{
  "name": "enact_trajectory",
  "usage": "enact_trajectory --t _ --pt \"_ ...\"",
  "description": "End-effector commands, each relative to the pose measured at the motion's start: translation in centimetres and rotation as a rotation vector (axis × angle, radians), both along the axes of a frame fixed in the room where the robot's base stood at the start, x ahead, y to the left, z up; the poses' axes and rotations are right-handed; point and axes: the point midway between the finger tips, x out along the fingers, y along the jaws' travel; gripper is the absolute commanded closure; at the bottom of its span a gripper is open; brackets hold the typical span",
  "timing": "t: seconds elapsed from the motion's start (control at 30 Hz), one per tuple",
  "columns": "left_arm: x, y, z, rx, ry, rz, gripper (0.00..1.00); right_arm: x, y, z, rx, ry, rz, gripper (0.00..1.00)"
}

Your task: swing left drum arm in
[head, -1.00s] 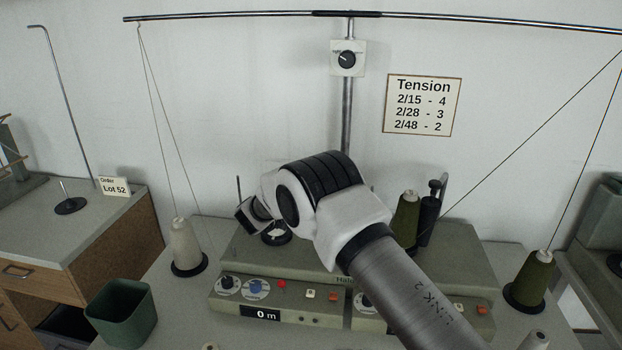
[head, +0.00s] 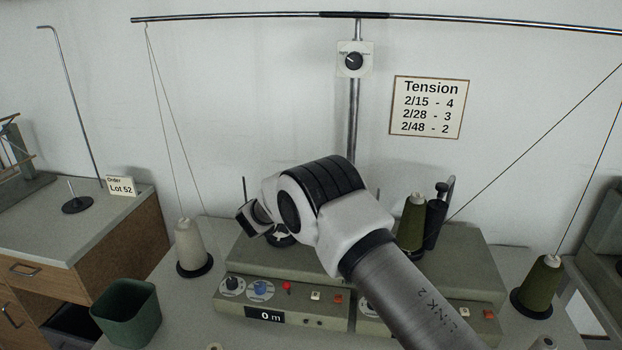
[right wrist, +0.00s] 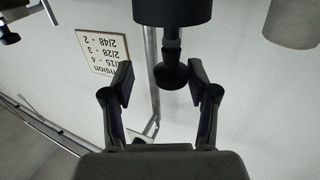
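The left drum arm is hidden behind my right arm (head: 330,210) in the head view. In the right wrist view, which is upside down, a black drum (right wrist: 172,10) with a dark knob (right wrist: 172,76) reaches in from the top edge. My right gripper (right wrist: 160,82) is open, with one finger on each side of the knob. The knob lies closer to the right-hand finger, and I see no clear grip on it. The winder (head: 470,275) stands on the table. Its right drum (head: 433,225) stands beside a green cone (head: 412,222). My left gripper is not in view.
A cream cone (head: 189,245) stands left of the winder and another green cone (head: 541,283) stands to its right. A green bin (head: 128,312) is at the front left. Threads run up to the overhead bar (head: 240,15). A post (head: 353,120) rises behind the winder.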

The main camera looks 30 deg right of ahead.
Motion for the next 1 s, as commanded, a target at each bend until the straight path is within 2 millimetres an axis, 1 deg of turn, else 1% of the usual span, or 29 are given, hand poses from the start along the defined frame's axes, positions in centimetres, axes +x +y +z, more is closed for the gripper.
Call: enact_trajectory --t 0.3,0.4,0.53,0.77,0.8,0.87,0.9,0.93,1.0 --pt "0.0 0.0 0.0 0.0 0.0 0.0 0.6 -3.7 6.7 0.0 -0.002 0.002 0.004 0.42" --pt "0.0 0.0 0.0 0.0 0.0 0.0 0.6 -4.7 8.3 0.0 -0.001 0.003 0.002 0.42" --pt "0.0 0.0 0.0 0.0 0.0 0.0 0.6 -5.3 9.3 -0.1 0.0 0.001 0.0 0.42" --pt "0.0 0.0 0.0 0.0 0.0 0.0 0.6 -5.4 9.4 -0.1 0.0 0.001 -0.001 0.42" --pt "0.0 0.0 0.0 0.0 0.0 0.0 0.6 -5.4 9.4 -0.1 0.0 0.002 -0.001 0.56" --pt "0.0 0.0 0.0 0.0 0.0 0.0 0.6 -5.4 9.4 -0.1 -0.006 0.012 -0.001 0.77" --pt "0.0 0.0 0.0 0.0 0.0 0.0 0.6 -5.5 9.3 0.0 -0.018 0.024 -0.004 0.91" --pt "0.0 0.0 0.0 0.0 0.0 0.0 0.6 -5.5 9.3 0.2 -0.036 0.037 -0.005 1.0" --pt "0.0 0.0 0.0 0.0 0.001 0.0 0.6 -5.4 9.4 1.0 -0.126 0.081 0.009 1.0"
